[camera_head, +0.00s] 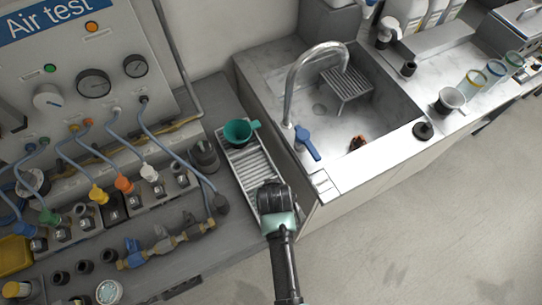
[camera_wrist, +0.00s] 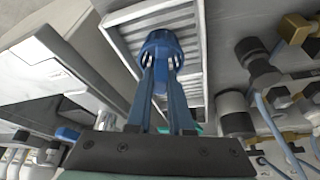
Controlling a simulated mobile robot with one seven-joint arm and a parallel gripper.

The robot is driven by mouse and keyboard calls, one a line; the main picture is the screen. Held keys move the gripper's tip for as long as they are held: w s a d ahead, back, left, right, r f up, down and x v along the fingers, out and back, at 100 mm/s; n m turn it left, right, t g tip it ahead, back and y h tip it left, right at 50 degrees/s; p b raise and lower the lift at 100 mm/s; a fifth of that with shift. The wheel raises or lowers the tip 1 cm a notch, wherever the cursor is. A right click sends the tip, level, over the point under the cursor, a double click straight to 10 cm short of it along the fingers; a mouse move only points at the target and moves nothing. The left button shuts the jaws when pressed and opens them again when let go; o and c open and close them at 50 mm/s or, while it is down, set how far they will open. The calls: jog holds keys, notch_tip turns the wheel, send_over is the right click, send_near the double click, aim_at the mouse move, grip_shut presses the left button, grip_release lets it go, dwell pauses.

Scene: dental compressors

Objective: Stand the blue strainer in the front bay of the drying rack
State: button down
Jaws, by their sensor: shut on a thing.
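The blue strainer (camera_wrist: 161,46) is between the fingertips of my gripper (camera_wrist: 161,68) in the wrist view. My gripper is shut on it. In the head view, my gripper and wrist (camera_head: 272,197) are over the near end of the drying rack (camera_head: 262,180) and hide the strainer. The rack is a pale, slatted, long tray; its slats also show behind the strainer in the wrist view (camera_wrist: 190,32). I cannot tell whether the strainer touches the rack. A teal funnel-shaped strainer (camera_head: 239,132) sits at the rack's far end.
A sink (camera_head: 385,115) with a tall tap (camera_head: 291,85) and blue lever (camera_head: 307,143) lies right of the rack. The air test panel (camera_head: 85,75), hoses and fittings crowd the left. A grey canister (camera_head: 204,155) stands close beside the rack. Several cups (camera_head: 473,82) stand far right.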

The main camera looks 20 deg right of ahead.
jog(key=c, duration=0.7)
grip_release()
jog(key=shift+c, duration=0.2)
jog(key=c, duration=0.4)
jog(key=shift+r, duration=0.1)
jog(key=shift+r+p, duration=3.95)
jog(key=shift+p, duration=0.1)
